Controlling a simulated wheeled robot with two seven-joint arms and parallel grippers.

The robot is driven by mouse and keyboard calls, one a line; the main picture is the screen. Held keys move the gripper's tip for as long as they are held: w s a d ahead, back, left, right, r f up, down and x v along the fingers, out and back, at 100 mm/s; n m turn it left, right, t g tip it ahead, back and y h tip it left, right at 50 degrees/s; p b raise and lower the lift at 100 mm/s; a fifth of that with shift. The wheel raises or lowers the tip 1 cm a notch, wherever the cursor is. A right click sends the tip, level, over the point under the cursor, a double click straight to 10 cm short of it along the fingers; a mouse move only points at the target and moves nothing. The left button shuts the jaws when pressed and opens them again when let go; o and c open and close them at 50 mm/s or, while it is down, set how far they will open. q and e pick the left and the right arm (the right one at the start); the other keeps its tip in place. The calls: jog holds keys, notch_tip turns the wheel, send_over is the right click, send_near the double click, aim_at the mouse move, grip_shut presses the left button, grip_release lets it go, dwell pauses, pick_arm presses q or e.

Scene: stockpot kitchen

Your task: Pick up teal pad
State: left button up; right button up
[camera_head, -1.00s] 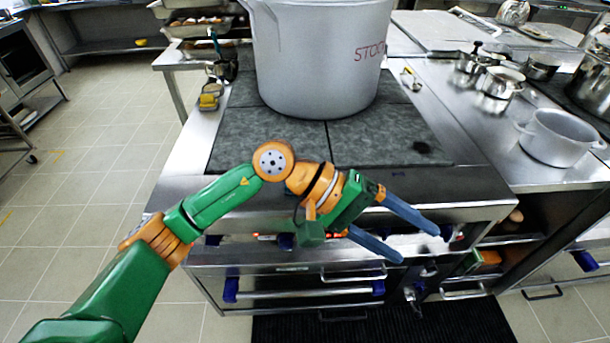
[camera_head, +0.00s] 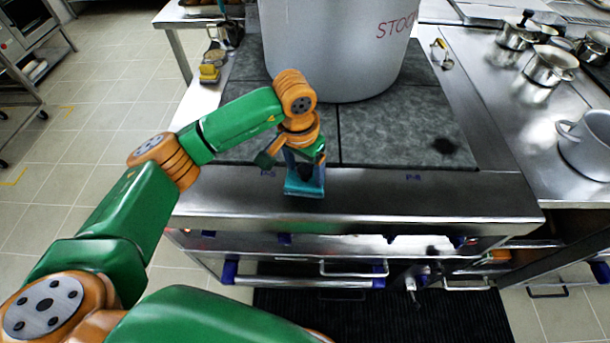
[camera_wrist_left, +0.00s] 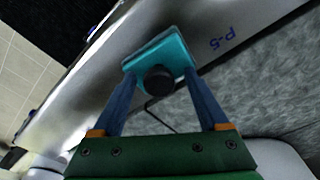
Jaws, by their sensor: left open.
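The teal pad (camera_head: 304,188) lies on the steel front ledge of the stove, beside the mark P-5. In the left wrist view the teal pad (camera_wrist_left: 150,54) has a round black knob on top. My left gripper (camera_head: 304,174) points down at the pad from above. In the wrist view its two blue fingers (camera_wrist_left: 160,84) are apart, one on each side of the knob. I cannot tell whether the fingers touch the pad. My right gripper is not in view.
A large grey stockpot (camera_head: 335,50) stands on the dark stove plates (camera_head: 405,135) behind my gripper. A yellow object (camera_head: 210,72) lies on the left counter. Small pots (camera_head: 549,66) stand on the right counter. The ledge (camera_head: 430,195) to the right is clear.

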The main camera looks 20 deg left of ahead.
pick_arm(q)
jog(key=shift+s+r, duration=0.1)
jog(key=shift+s, duration=0.05)
jog(key=c, duration=1)
grip_shut()
